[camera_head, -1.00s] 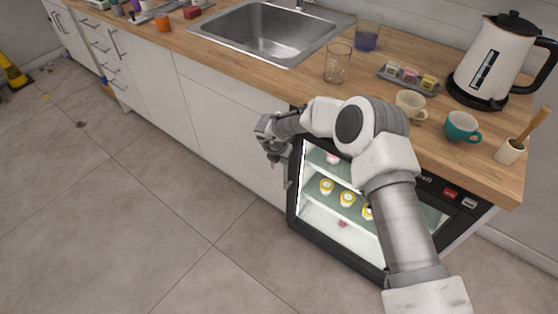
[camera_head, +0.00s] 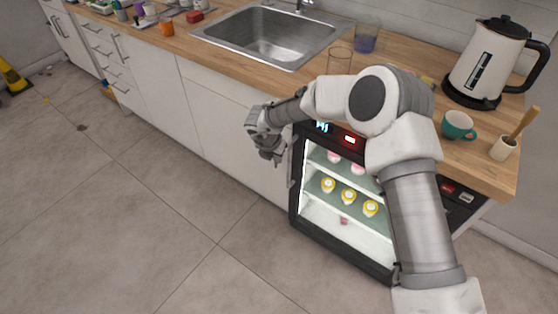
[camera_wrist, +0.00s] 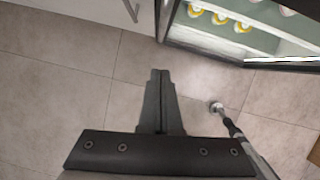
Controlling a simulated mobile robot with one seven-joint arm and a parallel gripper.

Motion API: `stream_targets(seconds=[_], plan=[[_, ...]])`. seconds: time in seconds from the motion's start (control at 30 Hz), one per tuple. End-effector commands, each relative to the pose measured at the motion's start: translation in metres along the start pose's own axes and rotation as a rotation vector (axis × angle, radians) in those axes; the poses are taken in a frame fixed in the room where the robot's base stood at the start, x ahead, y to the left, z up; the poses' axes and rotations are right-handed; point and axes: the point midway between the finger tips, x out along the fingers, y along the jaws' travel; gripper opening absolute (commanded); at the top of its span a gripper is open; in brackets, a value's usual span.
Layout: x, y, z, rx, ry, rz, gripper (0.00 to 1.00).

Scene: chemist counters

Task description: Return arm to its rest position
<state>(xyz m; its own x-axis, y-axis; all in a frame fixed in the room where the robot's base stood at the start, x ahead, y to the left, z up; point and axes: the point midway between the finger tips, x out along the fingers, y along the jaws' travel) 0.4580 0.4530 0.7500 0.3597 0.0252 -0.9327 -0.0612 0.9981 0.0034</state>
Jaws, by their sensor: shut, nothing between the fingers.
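My gripper (camera_head: 270,155) hangs in front of the white cabinet, just left of the small fridge (camera_head: 297,200). In the wrist view my gripper (camera_wrist: 159,76) points down over the floor tiles, its fingers together with nothing between them. My arm is bent and reaches across the front of the fridge and the counter edge, hiding part of both.
The fridge holds several yellow-topped items (camera_head: 348,197). On the wooden counter (camera_head: 225,57) are a sink (camera_head: 270,35), a glass (camera_head: 340,60), a kettle (camera_head: 487,65) and a teal cup (camera_head: 458,125).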

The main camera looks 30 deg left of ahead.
Motion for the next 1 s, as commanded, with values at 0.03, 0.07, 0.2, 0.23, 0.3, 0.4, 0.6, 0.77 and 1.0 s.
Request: stream_targets(seconds=[0.03, 0.07, 0.2, 0.23, 0.3, 0.4, 0.6, 0.77, 1.0], plan=[[-0.006, 0.0, 0.001, 0.0, -0.001, 0.0, 0.0], [-0.008, 0.0, 0.0, 0.0, 0.0, -0.001, 0.0], [-0.013, -0.001, 0.0, 0.0, 0.0, -0.001, 0.0], [-0.013, -0.001, -0.001, 0.0, 0.0, -0.001, 0.0], [-0.013, 0.0, 0.0, 0.0, 0.0, -0.001, 0.0], [-0.019, -0.001, 0.008, -0.018, -0.019, 0.01, 0.0], [-0.074, -0.01, 0.079, -0.231, -0.205, 0.089, 0.0], [-0.143, -0.027, 0.141, -0.519, -0.408, 0.133, 0.0], [-0.247, -0.067, 0.193, -0.985, -0.653, 0.098, 0.0]])
